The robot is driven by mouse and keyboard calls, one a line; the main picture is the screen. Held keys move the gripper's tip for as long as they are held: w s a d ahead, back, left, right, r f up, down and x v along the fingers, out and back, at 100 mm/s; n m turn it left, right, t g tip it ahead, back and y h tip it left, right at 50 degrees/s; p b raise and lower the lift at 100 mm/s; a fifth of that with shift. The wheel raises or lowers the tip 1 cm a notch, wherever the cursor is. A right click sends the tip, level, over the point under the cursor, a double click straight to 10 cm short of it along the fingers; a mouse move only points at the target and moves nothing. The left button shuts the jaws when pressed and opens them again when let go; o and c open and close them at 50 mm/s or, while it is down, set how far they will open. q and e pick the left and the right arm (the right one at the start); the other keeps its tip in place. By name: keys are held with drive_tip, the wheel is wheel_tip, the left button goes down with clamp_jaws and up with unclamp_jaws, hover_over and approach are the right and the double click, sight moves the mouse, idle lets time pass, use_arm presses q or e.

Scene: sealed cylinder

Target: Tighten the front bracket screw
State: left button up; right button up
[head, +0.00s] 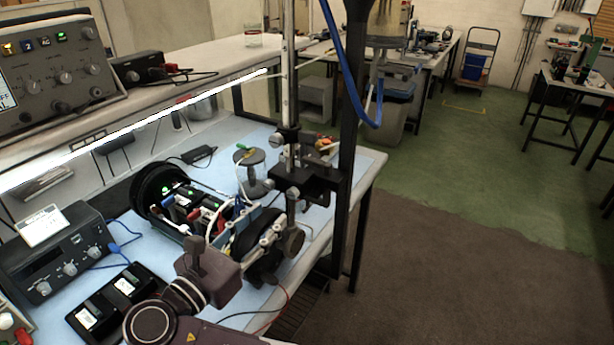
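The sealed cylinder assembly lies open on its side on the pale blue bench mat. Its black round end ring (152,187) is at the left, and an inner frame (198,207) with green lights and wiring runs toward the right. My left gripper is out of view.
A metal stand (290,110) with a black clamp rises just behind the gripper. A grey power unit (55,250) and black battery charger (115,300) stand at the left. The floor right of the bench is clear.

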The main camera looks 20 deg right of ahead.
sight(291, 196)
drive_tip(key=shift+n, duration=0.4)
drive_tip(key=p+x, duration=0.1)
drive_tip(key=x, duration=0.5)
drive_tip(key=shift+d+p, duration=0.35)
drive_tip(key=shift+p, duration=0.05)
drive_tip(key=shift+w+d, duration=0.2)
drive_tip(key=shift+d, duration=0.05)
drive_tip(key=shift+w+d, duration=0.1)
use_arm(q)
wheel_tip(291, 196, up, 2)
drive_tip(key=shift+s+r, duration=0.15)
use_arm(e)
clamp_jaws()
